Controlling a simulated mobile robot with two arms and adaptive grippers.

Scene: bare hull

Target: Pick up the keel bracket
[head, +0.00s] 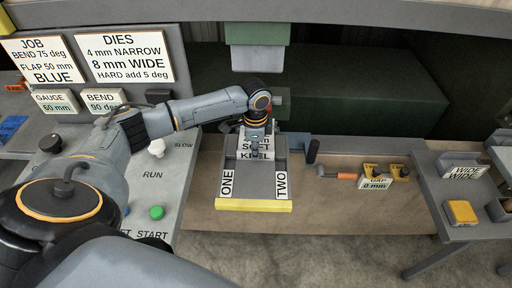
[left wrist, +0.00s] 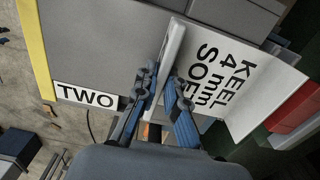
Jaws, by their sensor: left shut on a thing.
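The keel bracket (head: 262,156) is a light sheet part lettered "KEEL 4 mm SOFT", at the back of a grey bed in the middle of the head view. In the left wrist view the bracket (left wrist: 232,72) shows a lettered face and an upright grey flange. My left gripper (head: 256,143) points down at it. In the left wrist view the blue fingers of the left gripper (left wrist: 160,90) are either side of the flange, shut on it. The arm and fingers hide part of the bracket. I cannot tell whether it is clear of the bed. My right gripper is not in view.
The grey bed (head: 254,190) has labels ONE and TWO and a yellow front edge (head: 254,205). A control panel with a green button (head: 156,212) is at left. A gap gauge (head: 375,183) is at right, beyond it a side table with a yellow block (head: 461,212).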

